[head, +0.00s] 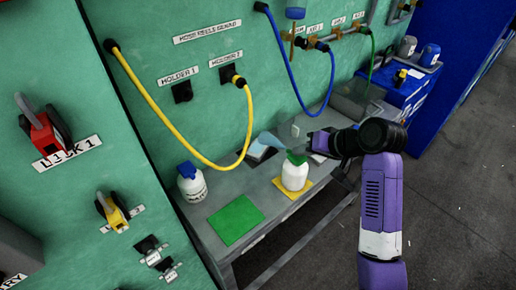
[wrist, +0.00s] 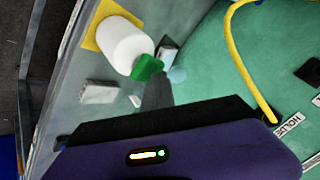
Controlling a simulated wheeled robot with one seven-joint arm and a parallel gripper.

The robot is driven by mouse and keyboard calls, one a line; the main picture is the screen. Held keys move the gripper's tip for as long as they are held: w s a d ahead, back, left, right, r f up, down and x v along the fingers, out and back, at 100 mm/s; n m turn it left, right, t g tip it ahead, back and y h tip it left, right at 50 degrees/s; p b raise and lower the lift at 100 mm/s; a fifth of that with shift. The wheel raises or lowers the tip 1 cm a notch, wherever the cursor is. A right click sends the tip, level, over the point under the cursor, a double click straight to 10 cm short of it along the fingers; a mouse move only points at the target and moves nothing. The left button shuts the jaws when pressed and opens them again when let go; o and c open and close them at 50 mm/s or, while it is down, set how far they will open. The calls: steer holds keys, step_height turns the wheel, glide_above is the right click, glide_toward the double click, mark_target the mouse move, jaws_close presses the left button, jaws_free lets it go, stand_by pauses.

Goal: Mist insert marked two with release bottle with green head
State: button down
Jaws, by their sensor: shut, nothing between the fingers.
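The white bottle with a green head (head: 295,175) stands upright on a yellow mat (head: 304,187) on the grey bench. In the wrist view its white body (wrist: 122,45) and green head (wrist: 148,67) lie just beyond my gripper (wrist: 157,84). My gripper is shut and empty; in the head view it reaches in from the right, close behind the green head. Whether it touches the head I cannot tell. A grey block (wrist: 99,92) and a small pale piece (wrist: 135,101) lie on the bench. I can read no number two on any insert.
A white bottle with a blue head (head: 192,185) stands at the bench's left, near a bare green mat (head: 236,219). A light-blue item (head: 265,146) is near the wall. Yellow (head: 160,115) and blue (head: 294,75) hoses hang above. A blue cabinet (head: 410,90) stands right.

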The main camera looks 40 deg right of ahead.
mark_target(301, 158)
steer(key=shift+r+p, duration=0.3)
steer(key=shift+r, duration=0.05)
step_height(301, 158, up, 6)
steer(key=p, duration=0.7)
steer(key=shift+f, duration=0.1)
stand_by(2.4)
